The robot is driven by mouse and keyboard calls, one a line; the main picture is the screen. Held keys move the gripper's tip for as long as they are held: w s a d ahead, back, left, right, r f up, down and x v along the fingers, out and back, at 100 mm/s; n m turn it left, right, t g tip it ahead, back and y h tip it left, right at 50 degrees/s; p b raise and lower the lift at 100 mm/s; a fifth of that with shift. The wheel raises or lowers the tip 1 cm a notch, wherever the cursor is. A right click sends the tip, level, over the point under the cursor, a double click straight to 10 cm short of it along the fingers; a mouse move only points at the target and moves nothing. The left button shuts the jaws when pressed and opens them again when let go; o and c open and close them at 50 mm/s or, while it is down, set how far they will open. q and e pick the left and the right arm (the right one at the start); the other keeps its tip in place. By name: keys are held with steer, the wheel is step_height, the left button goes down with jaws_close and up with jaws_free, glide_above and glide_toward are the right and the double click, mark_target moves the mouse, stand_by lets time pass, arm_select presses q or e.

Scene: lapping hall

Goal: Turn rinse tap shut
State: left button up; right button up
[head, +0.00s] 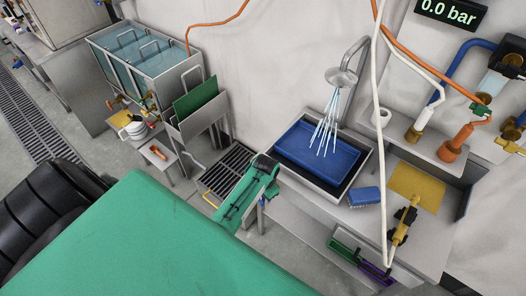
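A rinse shower head (341,77) on a bent metal pipe runs water in several streams into a blue basin (318,150) set in the steel sink. I cannot make out the tap's handle with certainty. A small blue upright part (262,201) shows below the sink's left corner, partly behind my green forearm; I cannot tell whether it belongs to the tap. My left gripper (266,162) appears as a dark end beside the sink's left edge. Its fingers are too small and covered to read. My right gripper is not in view.
A blue brush (364,197) and a yellow mat (417,187) lie right of the basin. A white hose (381,130) hangs down to a brass fitting (402,226). Steel tanks (150,65) stand at the back left. A display (449,12) reads 0.0 bar.

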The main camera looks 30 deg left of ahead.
mark_target(263, 199)
arm_select(q)
steer(key=shift+a+f, duration=0.15)
steer(key=shift+f, duration=1.75)
jaws_close()
